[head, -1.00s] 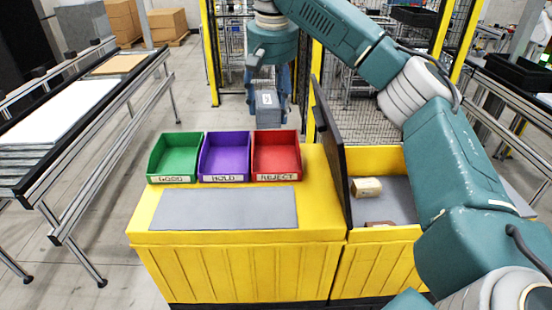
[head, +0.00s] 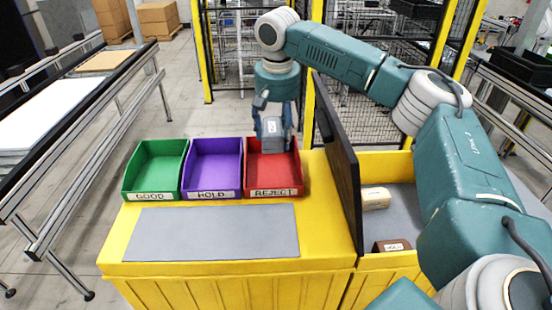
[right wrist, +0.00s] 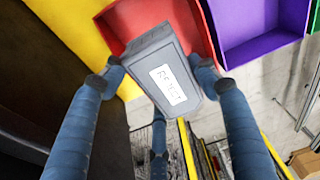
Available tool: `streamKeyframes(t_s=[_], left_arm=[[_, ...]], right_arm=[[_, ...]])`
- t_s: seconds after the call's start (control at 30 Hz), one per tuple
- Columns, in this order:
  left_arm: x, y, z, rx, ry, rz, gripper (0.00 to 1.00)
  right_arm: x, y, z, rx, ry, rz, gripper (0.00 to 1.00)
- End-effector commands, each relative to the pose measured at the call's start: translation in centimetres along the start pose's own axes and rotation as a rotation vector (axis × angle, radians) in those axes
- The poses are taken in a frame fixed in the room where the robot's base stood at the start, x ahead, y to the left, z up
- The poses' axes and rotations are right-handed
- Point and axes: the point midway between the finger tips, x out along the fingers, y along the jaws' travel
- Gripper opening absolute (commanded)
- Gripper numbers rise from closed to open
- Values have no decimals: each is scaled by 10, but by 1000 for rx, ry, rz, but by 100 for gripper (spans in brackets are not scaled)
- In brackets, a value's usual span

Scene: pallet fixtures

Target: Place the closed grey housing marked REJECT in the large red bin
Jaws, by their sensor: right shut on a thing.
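The grey housing (head: 272,131) with a white label is held at the back of the red bin (head: 273,180), which is marked REJECT. It looks closed. My left gripper is not in view.
The purple HOLD bin (head: 213,168) and green GOOD bin (head: 156,170) stand left of the red one. A grey mat (head: 215,232) lies in front. A dark upright panel (head: 338,160) stands close right.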

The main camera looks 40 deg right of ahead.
Motion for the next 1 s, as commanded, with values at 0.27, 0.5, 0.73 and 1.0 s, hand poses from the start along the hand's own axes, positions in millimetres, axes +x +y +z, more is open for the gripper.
streamKeyframes(t_s=[0.27, 0.5, 0.73, 1.0], left_arm=[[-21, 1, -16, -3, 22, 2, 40], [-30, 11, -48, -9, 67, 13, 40], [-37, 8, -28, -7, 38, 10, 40], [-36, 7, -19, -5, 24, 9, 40]], right_arm=[[55, 0, 8, 0, -1, 1, 28], [79, 1, 12, 1, -1, 2, 28], [105, 0, 15, 2, 1, 0, 28], [107, 0, 15, 1, 1, -1, 28]])
